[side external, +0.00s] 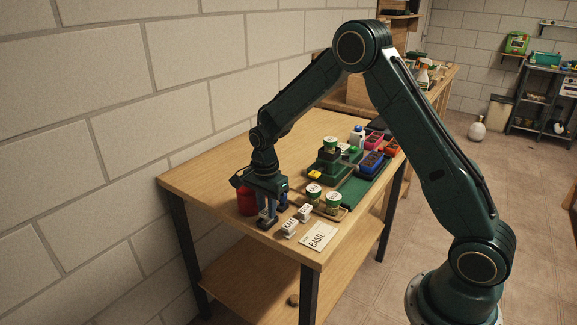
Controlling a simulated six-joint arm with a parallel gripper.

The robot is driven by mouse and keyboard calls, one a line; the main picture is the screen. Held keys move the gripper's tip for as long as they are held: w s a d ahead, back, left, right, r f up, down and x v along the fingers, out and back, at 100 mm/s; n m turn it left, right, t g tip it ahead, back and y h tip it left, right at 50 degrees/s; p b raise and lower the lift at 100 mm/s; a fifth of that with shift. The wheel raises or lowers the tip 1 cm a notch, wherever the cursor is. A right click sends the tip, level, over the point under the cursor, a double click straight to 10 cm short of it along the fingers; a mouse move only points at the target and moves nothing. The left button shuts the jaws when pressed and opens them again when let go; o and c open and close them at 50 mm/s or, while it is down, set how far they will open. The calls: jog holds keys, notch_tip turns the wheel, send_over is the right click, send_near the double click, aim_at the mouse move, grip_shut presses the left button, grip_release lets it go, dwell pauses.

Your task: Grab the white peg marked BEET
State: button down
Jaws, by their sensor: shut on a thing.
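My gripper (272,216) points down over the near left part of the wooden table, just in front of a red container. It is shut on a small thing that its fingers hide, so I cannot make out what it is. Two white pegs with dark lettering stand on the table to its right: a nearer one (290,228) and a farther one (305,212). The nearer one's lettering looks like KALE; the farther one's is too small to read. I cannot make out the word BEET on anything in view.
The red container (247,201) stands close behind my gripper. A card marked BASIL (318,236) lies near the table's front corner. Two white-and-green pots (333,203) (313,194) stand right of the pegs, before a green tray (352,195). The table's left part (222,172) is clear.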

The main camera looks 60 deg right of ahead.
aim_at(266, 209)
notch_tip(266, 209, up, 20)
dwell(0.6)
jog(key=shift+w+f, duration=0.1)
jog(key=shift+w, duration=0.05)
dwell(0.5)
